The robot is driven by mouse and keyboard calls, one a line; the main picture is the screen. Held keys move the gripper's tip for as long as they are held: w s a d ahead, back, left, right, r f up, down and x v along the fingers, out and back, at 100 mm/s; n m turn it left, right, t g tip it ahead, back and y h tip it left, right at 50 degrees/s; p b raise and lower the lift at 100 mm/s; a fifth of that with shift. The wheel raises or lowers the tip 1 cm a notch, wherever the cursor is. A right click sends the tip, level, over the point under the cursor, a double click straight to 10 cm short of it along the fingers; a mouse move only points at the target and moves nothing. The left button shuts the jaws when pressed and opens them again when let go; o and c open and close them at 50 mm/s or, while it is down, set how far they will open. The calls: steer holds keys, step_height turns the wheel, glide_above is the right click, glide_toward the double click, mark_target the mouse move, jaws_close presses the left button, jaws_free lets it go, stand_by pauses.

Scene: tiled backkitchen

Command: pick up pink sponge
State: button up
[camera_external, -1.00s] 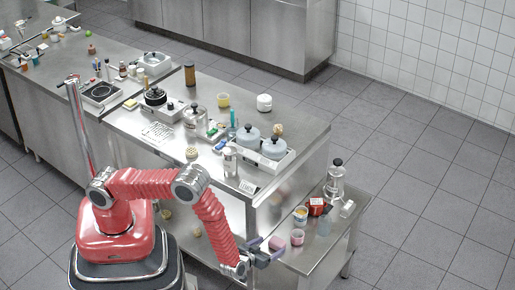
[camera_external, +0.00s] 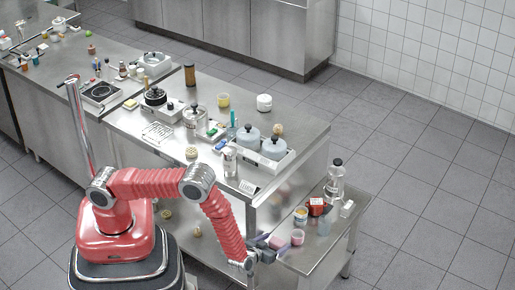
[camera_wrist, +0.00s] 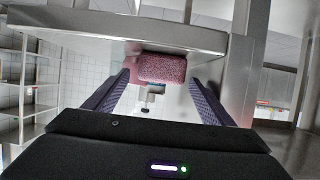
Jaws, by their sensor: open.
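The pink sponge (camera_wrist: 163,68) is a rough pink block in the wrist view, ahead of my gripper (camera_wrist: 160,90) and between its two spread dark fingers. The fingers are apart and hold nothing. In the external view my gripper (camera_external: 268,248) is low over the small side table (camera_external: 318,253), at its left part. The sponge (camera_external: 279,243) shows there as a small pink patch right at the fingers, partly hidden. I cannot tell whether a finger touches it.
A pink cup (camera_external: 297,237) stands just right of the gripper. A tub (camera_external: 300,215), a red box (camera_external: 317,206) and a glass jar (camera_external: 334,184) stand farther back on the side table. The higher counter's side (camera_external: 292,193) rises behind.

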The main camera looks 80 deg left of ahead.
steer(key=shift+c, duration=0.2)
steer(key=c, duration=1.1)
steer(key=shift+r, duration=0.1)
step_height(320, 180, up, 28)
stand_by(0.6)
stand_by(0.7)
